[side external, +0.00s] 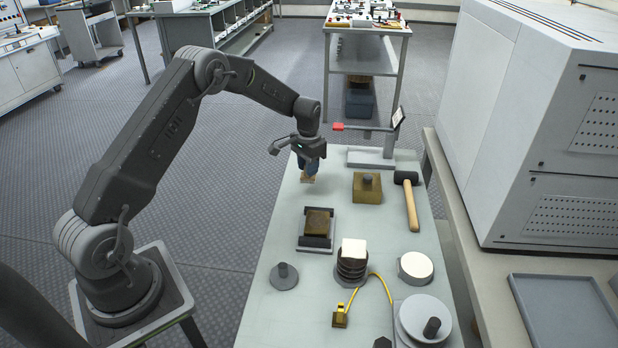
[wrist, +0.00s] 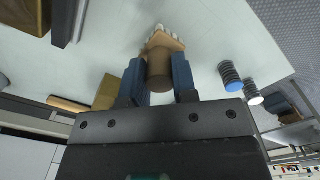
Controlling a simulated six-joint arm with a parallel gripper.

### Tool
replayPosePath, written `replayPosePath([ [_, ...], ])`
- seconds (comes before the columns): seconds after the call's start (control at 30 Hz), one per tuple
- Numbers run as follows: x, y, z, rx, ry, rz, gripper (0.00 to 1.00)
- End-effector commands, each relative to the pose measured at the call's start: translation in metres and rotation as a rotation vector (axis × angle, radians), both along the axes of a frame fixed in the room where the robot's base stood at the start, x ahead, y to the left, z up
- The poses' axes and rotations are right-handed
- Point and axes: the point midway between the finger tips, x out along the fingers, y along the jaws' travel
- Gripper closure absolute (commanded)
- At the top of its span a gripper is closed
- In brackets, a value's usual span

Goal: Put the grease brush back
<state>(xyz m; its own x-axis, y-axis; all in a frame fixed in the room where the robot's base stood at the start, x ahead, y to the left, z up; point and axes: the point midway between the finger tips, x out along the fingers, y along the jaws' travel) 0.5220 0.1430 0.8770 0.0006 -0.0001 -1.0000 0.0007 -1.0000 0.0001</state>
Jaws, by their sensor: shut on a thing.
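The grease brush (wrist: 165,42) has a brown handle, a wooden head and pale bristles. My gripper (wrist: 160,82) is shut on its handle between two blue fingers in the wrist view. In the side view my gripper (side external: 312,166) is over the far left part of the pale green table (side external: 275,237). The brush head (side external: 307,178) shows just below the fingers there, bristles toward the tabletop. I cannot tell whether the bristles touch the table. The handle is mostly hidden by the fingers.
A brass block with a knob (side external: 367,189) and a mallet (side external: 411,206) lie to the right. A stand with a red-tipped arm (side external: 367,127) is behind. A fixture with a brown plate (side external: 318,224) is nearer. Ribbed cylinders (wrist: 230,77) stand right of the brush in the wrist view.

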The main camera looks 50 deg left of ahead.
Motion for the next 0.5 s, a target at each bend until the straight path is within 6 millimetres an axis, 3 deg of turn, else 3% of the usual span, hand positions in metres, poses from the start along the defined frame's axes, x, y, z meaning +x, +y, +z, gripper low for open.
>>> replayPosePath([
  [0.17,0.002,-0.002,-0.01,-0.001,0.002,0.0,0.96],
  [0.37,0.002,-0.002,-0.039,0.0,0.002,0.001,0.96],
  [0.5,0.002,-0.002,-0.041,0.002,-0.001,0.001,0.96],
])
